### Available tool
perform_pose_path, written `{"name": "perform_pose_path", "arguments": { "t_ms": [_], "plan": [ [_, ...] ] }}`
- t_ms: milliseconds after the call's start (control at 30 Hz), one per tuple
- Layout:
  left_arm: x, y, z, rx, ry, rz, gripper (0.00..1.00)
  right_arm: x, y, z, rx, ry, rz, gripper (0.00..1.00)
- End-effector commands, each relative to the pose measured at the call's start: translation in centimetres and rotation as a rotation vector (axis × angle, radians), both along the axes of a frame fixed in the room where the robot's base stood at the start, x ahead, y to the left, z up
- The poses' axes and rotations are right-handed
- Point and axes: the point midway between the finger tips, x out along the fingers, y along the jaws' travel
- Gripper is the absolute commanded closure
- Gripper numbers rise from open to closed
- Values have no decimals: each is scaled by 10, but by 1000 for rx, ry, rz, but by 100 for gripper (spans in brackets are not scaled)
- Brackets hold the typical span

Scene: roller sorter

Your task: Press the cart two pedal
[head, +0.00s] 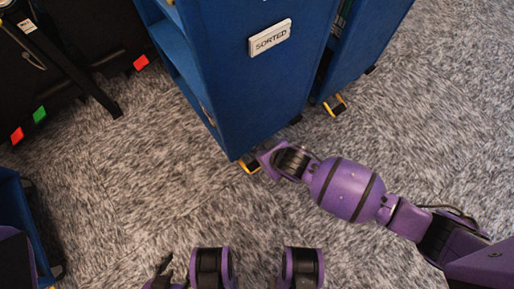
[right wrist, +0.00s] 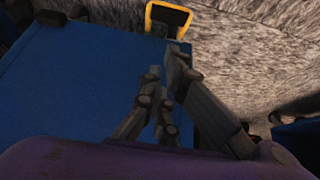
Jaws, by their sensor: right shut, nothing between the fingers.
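The blue cart (head: 232,85) marked SORTED stands at upper centre in the head view. Its yellow-edged dark pedal (head: 249,164) sticks out at the foot, near the floor. A pedal (right wrist: 167,18) with a yellow frame also shows at the top of the right wrist view. My right gripper (right wrist: 170,66) is shut and empty, its tips just short of that pedal; I cannot tell if they touch. In the head view my right wrist hides it. My left gripper (head: 163,268) shows only partly at the bottom edge, its jaws unclear. No cart number is legible.
A second blue cart (head: 365,42) stands close on the right, with its own yellow-edged pedal (head: 335,105). A dark frame with red and green tabs (head: 39,115) is at upper left. Another blue unit (head: 22,215) is at the left edge. Carpet between them is clear.

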Motion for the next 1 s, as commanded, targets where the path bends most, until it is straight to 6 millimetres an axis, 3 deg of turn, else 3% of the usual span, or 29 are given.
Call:
{"name": "perform_pose_path", "arguments": {
  "t_ms": [167, 600, 800, 1000],
  "plan": [
    [-3, 1, -10, 1, 10, -3, 60, 5, 4, -13, 1, 1, 0, 100],
    [-17, 1, -69, 3, 66, -8, 60, 42, 30, -93, 0, -1, 2, 100],
    [-12, 2, -78, 5, 64, -26, 60, 35, 25, -117, 1, -3, 2, 100],
    [-9, 4, -79, 9, 63, -44, 60, 33, 23, -124, 1, -5, 1, 100]
  ]
}}
